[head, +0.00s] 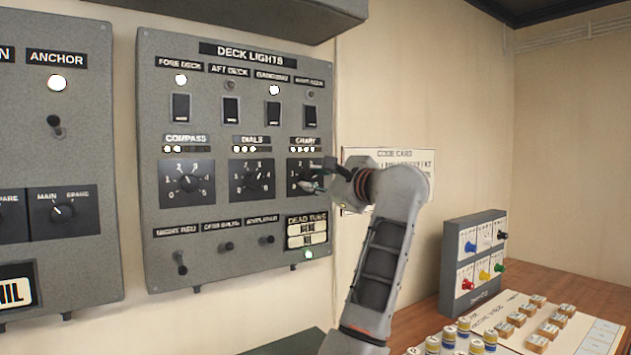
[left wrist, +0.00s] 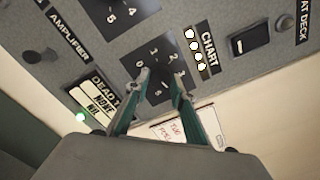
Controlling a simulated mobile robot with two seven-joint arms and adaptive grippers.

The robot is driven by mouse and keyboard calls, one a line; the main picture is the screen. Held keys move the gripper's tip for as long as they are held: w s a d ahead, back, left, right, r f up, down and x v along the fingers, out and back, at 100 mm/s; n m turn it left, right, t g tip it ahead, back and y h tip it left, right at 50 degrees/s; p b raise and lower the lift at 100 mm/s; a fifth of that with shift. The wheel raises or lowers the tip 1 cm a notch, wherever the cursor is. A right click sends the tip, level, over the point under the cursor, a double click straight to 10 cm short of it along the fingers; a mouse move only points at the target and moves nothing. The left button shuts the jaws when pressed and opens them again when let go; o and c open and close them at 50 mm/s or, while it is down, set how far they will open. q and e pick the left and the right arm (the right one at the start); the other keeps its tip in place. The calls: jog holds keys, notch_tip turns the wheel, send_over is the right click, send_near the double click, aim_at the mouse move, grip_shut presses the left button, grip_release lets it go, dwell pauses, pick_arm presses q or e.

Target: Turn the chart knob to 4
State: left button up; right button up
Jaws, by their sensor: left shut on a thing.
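The chart knob (left wrist: 163,76) sits on a dark numbered dial plate (head: 294,164) at the right of the grey DECK LIGHTS panel (head: 222,105). My left gripper (head: 312,181) is at this dial and hides most of the knob in the head view. In the left wrist view the gripper's fingertips (left wrist: 162,80) are closed on both sides of the knob. I cannot clearly tell which number the knob points to. Under the CHART label (left wrist: 209,43) several small lamps (left wrist: 194,52) are lit.
The dials knob (head: 252,181) and compass knob (head: 188,183) are to the left on the same panel. Toggle switches (head: 227,247) are below. A code card (head: 400,157) hangs behind my arm. A small grey box with coloured knobs (head: 474,255) stands on the wooden counter (head: 575,285).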

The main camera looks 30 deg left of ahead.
pick_arm(q)
jog(key=o, duration=1.1)
jog(key=v, duration=0.7)
jog(key=shift+s+d, duration=0.1)
jog(key=shift+d, duration=0.15)
